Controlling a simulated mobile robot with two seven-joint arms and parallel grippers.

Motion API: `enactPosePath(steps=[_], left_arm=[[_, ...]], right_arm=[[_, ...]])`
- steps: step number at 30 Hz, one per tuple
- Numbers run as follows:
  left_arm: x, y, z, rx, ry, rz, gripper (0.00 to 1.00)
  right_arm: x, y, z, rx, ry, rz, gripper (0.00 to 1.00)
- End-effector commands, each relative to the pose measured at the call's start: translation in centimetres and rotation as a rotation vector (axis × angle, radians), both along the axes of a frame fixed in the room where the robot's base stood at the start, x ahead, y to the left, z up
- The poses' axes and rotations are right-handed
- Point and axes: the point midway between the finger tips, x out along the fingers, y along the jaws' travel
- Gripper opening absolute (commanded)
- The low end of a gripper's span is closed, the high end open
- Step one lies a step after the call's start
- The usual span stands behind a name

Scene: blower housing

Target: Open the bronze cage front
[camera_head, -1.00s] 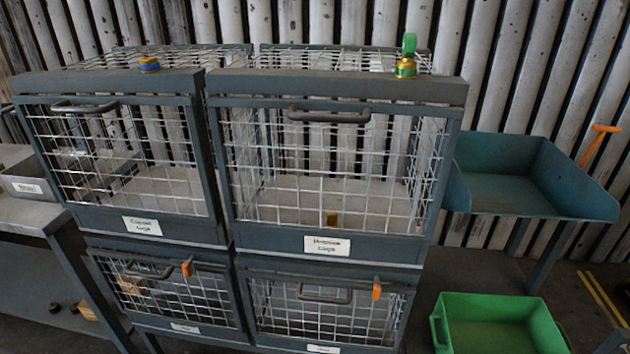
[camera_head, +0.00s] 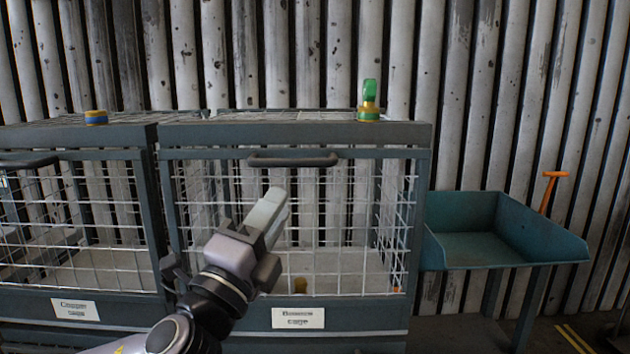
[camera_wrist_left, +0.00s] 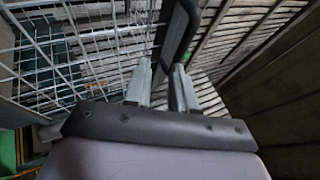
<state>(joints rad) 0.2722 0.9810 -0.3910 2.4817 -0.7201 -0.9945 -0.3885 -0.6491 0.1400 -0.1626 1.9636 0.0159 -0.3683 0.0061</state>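The bronze cage front (camera_head: 300,220) is a wire-mesh panel in a dark frame, closed, with a white label (camera_head: 298,318) on its lower rail. Its dark bar handle (camera_head: 293,160) runs along the top rail. My left gripper (camera_head: 272,208) is in front of the mesh, just below the handle, pointing up toward it. In the left wrist view its two fingers (camera_wrist_left: 161,72) are apart, and the dark handle (camera_wrist_left: 180,35) shows just beyond and between the tips; contact cannot be told. My right gripper is not in view.
The copper cage (camera_head: 70,225) adjoins on the left, its front closed. A green and brass item (camera_head: 368,103) and a blue and yellow ring (camera_head: 96,117) sit on top. A teal tray table (camera_head: 505,240) stands to the right.

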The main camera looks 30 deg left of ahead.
Motion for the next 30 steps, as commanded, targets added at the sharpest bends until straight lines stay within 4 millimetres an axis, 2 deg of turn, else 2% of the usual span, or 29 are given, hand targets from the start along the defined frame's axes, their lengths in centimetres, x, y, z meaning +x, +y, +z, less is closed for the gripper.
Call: enactPosePath(steps=[3, 6, 12, 21, 30], left_arm=[[-1.1, 0.1, 1.8, 0.053, -0.067, 0.031, 0.25], [-1.0, 0.2, 2.6, 0.063, -0.082, 0.04, 0.25], [0.9, 0.4, 3.9, 0.06, -0.081, 0.041, 0.25], [4.1, 0.6, 5.6, 0.059, -0.078, 0.039, 0.25], [4.9, 0.7, 5.8, 0.059, -0.076, 0.036, 0.25]], right_arm=[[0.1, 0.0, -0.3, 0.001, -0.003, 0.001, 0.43], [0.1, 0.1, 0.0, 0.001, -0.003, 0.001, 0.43], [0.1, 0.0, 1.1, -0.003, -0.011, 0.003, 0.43], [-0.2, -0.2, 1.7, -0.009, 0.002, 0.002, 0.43], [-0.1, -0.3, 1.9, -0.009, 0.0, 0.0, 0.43]])
